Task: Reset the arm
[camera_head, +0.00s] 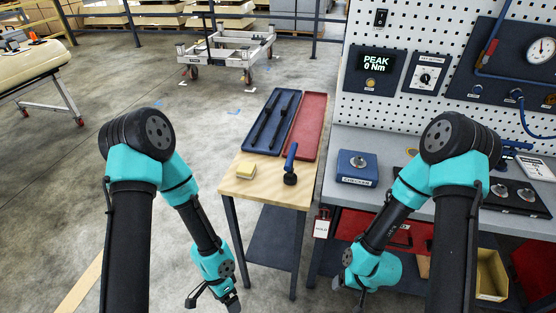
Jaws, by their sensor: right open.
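My left arm comes in from the left and bends down, so that its gripper (232,302) hangs low in front of the wooden-topped table (262,190), near the bottom edge of the picture. Its fingers are small and partly cut off, and I cannot tell how they stand. My right arm folds down in front of the grey workbench (400,150). Its gripper (350,290) is open, low between the small table and the bench, pointing down and to the left. I see nothing held in either gripper.
A blue checker box (357,168) stands on the bench. A wheeled trolley (215,55) stands behind on open floor.

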